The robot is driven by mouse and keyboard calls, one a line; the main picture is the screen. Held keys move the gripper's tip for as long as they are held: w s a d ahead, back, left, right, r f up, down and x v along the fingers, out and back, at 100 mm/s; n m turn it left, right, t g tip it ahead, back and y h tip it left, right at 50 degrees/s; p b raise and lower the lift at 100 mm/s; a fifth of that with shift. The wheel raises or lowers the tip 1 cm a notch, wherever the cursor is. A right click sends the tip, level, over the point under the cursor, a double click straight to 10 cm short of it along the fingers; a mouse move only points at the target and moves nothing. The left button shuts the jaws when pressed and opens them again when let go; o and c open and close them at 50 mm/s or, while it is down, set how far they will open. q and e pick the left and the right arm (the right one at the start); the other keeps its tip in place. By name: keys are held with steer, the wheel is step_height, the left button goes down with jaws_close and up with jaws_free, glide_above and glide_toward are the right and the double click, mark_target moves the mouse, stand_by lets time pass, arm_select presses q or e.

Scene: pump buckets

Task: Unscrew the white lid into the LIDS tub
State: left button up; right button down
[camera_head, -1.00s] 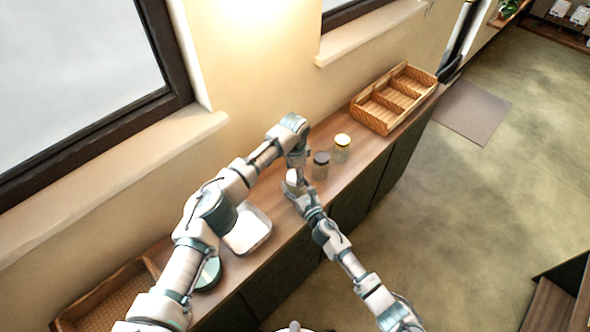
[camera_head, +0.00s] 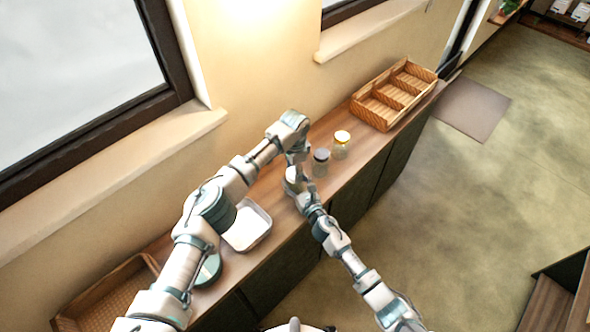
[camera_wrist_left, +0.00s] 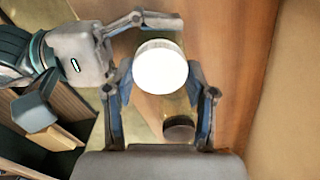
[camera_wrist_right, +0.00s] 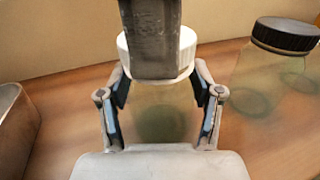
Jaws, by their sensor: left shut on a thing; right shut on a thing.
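The white lid (camera_wrist_left: 160,66) sits on top of a clear jar (camera_wrist_right: 160,112), which stands upright on the wooden counter. My left gripper (camera_wrist_left: 160,84) is shut on the lid from above, and one of its fingers covers part of the lid (camera_wrist_right: 184,52) in the right wrist view. My right gripper (camera_wrist_right: 161,108) is shut around the jar's body from the side. Whether the lid has turned on the jar cannot be told.
A divided wooden tray (camera_head: 393,95) lies at the counter's far end. A wicker tray (camera_head: 108,298) lies at the near end. The wall runs along the counter's left side.

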arm_select(q)
steer(key=shift+r, duration=0.1)
arm_select(e)
steer(key=shift+f, duration=0.1)
arm_select(q)
steer(key=shift+r, duration=1.05)
steer(key=shift+r, duration=0.1)
steer(key=shift+r, duration=1.9)
arm_select(e)
steer(key=shift+c, duration=0.6)
jaws_free()
